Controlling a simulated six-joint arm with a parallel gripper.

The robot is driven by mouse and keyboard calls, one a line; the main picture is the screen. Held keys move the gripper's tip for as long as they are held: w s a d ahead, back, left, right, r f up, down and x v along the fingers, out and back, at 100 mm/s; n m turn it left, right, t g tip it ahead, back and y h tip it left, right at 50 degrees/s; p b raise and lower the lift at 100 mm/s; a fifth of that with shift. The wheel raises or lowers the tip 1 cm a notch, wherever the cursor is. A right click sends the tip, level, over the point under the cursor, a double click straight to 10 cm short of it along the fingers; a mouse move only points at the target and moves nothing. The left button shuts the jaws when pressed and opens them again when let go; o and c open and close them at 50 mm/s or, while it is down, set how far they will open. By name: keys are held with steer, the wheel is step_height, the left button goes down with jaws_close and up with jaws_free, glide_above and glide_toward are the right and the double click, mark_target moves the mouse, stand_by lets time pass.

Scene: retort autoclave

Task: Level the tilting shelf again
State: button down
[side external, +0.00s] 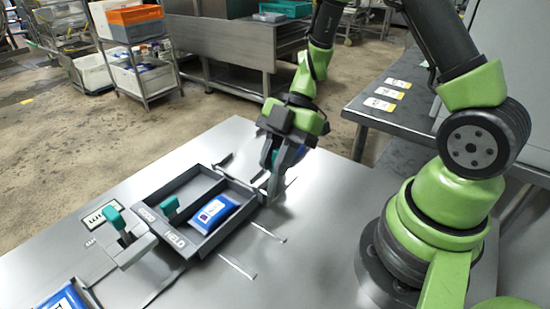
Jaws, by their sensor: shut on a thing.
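The tilting shelf (163,187) is a dark grey, shallow tray with a divider, in the middle of the steel table. I cannot tell from this view how far it tilts. A blue pouch (213,212) with a white label lies in its near compartment, whose front wall reads "HELD".
Another blue pouch (65,299) lies at the table's front left, cut by the picture edge. A small framed label (102,213) lies left of the shelf. A side bench (402,110) with cards stands at the right. The table right of the shelf is mostly clear.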

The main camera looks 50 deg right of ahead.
steer(key=c, duration=1.1)
jaws_free()
steer(key=v, duration=1)
